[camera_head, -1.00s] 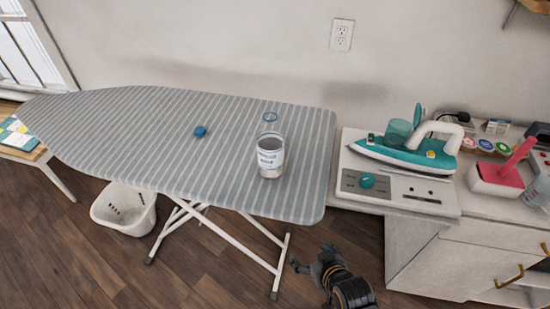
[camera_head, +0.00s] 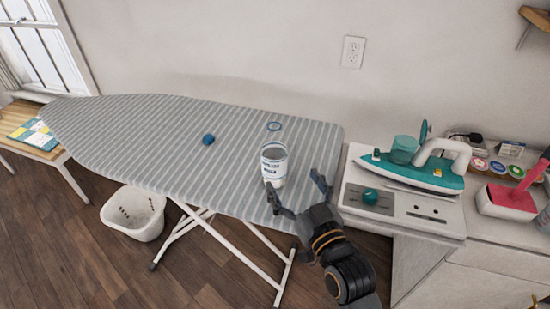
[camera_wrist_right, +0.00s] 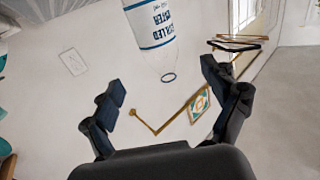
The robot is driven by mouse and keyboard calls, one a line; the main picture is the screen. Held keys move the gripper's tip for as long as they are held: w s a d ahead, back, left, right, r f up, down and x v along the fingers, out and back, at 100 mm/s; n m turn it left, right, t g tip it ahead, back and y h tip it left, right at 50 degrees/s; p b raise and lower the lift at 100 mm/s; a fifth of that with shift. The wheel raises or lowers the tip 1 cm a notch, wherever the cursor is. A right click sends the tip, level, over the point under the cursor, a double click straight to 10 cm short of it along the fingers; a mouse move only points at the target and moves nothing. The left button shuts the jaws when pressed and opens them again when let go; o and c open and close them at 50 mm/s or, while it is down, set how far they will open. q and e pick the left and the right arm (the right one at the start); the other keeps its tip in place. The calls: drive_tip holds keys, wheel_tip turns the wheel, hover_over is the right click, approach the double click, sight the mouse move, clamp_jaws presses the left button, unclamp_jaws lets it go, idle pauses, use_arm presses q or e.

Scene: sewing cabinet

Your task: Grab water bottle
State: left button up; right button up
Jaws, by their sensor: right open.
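The water bottle (camera_head: 274,165) stands upright on the striped ironing board (camera_head: 120,130), near its right end. It is clear with a white and blue label. In the right wrist view the bottle (camera_wrist_right: 152,38) shows at the top, ahead of the fingers, with its round mouth pointing down in the picture. My right gripper (camera_head: 297,192) is open and empty, just to the lower right of the bottle. Its fingers (camera_wrist_right: 163,95) are spread apart in the wrist view. The bottle is not between them. My left gripper is not in view.
A blue object (camera_head: 208,139) lies on the board left of the bottle. A teal iron (camera_head: 415,170) rests on the white cabinet to the right, beside a pink-and-white item (camera_head: 508,200). A white basket (camera_head: 135,213) stands on the floor beneath the board.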

sight(279, 160)
drive_tip(key=x, duration=0.6)
drive_tip(key=shift+p, duration=0.3)
drive_tip(key=shift+w+a, duration=0.1)
drive_tip(key=shift+w, duration=0.35)
drive_tip(key=shift+f+p+x, duration=0.2)
drive_tip(key=shift+p+x, duration=0.1)
drive_tip(key=shift+x, duration=0.9)
drive_tip(key=shift+f+p+x, duration=0.2)
drive_tip(key=shift+p+x, duration=0.05)
drive_tip(key=shift+x, duration=0.9)
drive_tip(key=shift+c, duration=0.4)
drive_tip(key=shift+r, duration=0.1)
drive_tip(key=c, duration=1.5)
